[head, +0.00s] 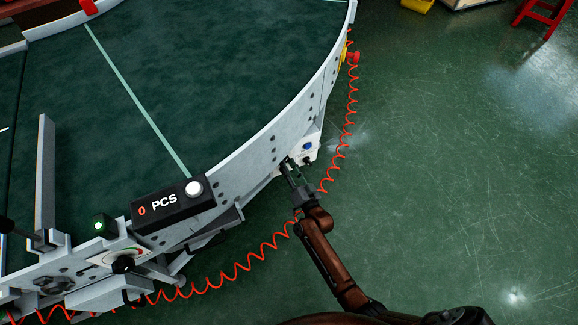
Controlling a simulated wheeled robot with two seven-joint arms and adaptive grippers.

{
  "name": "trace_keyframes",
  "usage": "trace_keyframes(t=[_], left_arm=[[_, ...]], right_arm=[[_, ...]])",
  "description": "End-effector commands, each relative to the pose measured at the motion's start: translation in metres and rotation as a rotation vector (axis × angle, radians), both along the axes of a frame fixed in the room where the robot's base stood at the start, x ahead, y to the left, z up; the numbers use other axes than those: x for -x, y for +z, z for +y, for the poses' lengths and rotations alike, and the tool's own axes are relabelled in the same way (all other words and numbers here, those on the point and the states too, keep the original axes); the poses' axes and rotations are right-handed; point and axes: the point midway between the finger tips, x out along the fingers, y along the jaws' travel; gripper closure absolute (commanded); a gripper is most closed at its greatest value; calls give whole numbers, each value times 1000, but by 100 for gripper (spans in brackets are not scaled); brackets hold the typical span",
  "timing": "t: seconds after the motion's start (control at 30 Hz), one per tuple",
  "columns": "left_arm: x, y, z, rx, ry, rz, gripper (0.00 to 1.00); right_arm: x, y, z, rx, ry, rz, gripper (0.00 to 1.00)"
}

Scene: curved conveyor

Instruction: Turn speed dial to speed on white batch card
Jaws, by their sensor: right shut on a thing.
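My right gripper (288,165), on a brown arm from below, reaches the outer side of the curved conveyor (255,150). It is shut on a small dark part, seemingly a knob, at the left side of a small white control box (309,139). The fingers hide most of that part, and its setting cannot be read. The box also has a blue button (308,146) and a dark knob to the right of the fingers. Another black dial (123,264) with a coloured scale sits on the near left rail. I cannot make out a white batch card. My left gripper is not in view.
A black counter (165,207) reading "0 PCS" with a white button stands on the rail. A green lamp (104,226) is left of it. A coiled red cable (262,250) runs along the conveyor, close to my right gripper.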

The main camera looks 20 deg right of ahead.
Motion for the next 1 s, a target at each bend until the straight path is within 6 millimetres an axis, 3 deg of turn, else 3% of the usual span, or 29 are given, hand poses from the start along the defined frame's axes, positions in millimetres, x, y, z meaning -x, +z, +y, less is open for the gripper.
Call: trace_keyframes(t=[0.53, 0.57, 0.8, 1.0], left_arm=[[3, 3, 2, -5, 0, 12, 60], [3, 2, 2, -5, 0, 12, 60], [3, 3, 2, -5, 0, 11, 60], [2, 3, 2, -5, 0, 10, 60]], right_arm=[[0, -1, -1, -28, 0, 2, 95], [0, -1, -1, -28, 0, 2, 70], [0, 0, 0, -28, 1, 2, 53], [0, 0, 0, -28, 0, 1, 53]])
